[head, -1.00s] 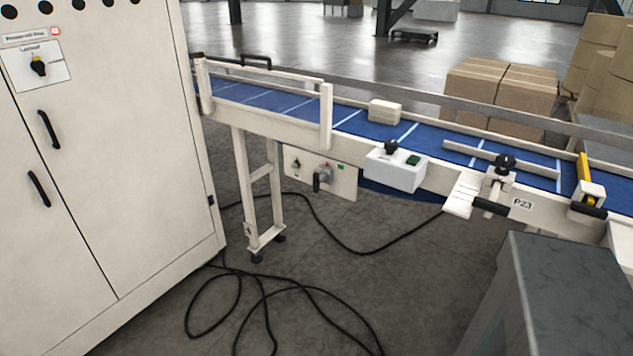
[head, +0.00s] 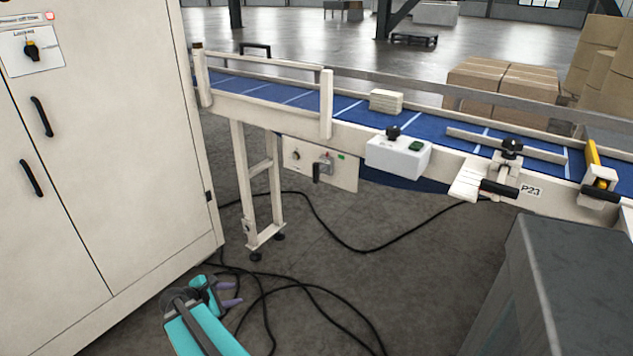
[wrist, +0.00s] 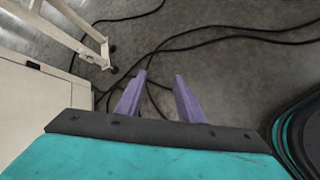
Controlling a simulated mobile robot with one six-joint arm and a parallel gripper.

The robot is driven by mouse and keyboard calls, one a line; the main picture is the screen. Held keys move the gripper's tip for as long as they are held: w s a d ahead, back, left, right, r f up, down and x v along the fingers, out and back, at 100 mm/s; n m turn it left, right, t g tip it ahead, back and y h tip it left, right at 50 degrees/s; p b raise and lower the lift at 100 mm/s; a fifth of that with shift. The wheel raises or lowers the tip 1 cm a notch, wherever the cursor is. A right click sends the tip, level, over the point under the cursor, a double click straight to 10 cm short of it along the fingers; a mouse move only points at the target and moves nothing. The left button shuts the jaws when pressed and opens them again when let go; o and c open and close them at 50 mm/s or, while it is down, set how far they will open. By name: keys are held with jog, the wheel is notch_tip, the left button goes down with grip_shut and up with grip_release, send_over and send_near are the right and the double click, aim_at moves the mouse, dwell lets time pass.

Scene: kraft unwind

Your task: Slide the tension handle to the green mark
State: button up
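A pale panel (head: 345,178) hangs under the conveyor in the head view. A black handle (head: 317,174) points down from a grey mount with a red spot near the panel's middle. A small green mark (head: 341,157) is on the panel, up and to the right of the handle. I take this for the tension handle; no label is readable. My gripper (head: 235,293) is low in the head view, below and left of the panel, and apart from it. In the wrist view its purple fingers (wrist: 160,84) are spread with nothing between them.
A large cabinet (head: 95,190) stands at left. A conveyor leg (head: 243,185) is between cabinet and panel. Black cables (head: 345,245) lie on the floor. A white box (head: 398,157) and a P23 clamp (head: 505,172) are on the conveyor side. A grey cabinet (head: 570,265) stands at lower right.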

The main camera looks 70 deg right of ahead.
jog(key=s+d+r+n+h+b, duration=0.2)
jog(key=s+d+r+n+h, duration=0.15)
jog(key=d+r, duration=1.05)
jog(key=n+g+h+b, duration=0.2)
jog(key=n+g+h, duration=0.1)
jog(key=h, duration=0.2)
send_near(314, 171)
jog(key=a, duration=0.3)
jog(key=shift+w+d+r+y, duration=0.15)
jog(key=shift+w+r+y, duration=0.05)
jog(key=shift+w+y, duration=0.1)
jog(key=shift+d, duration=0.15)
jog(key=shift+x, duration=6.75)
grip_shut()
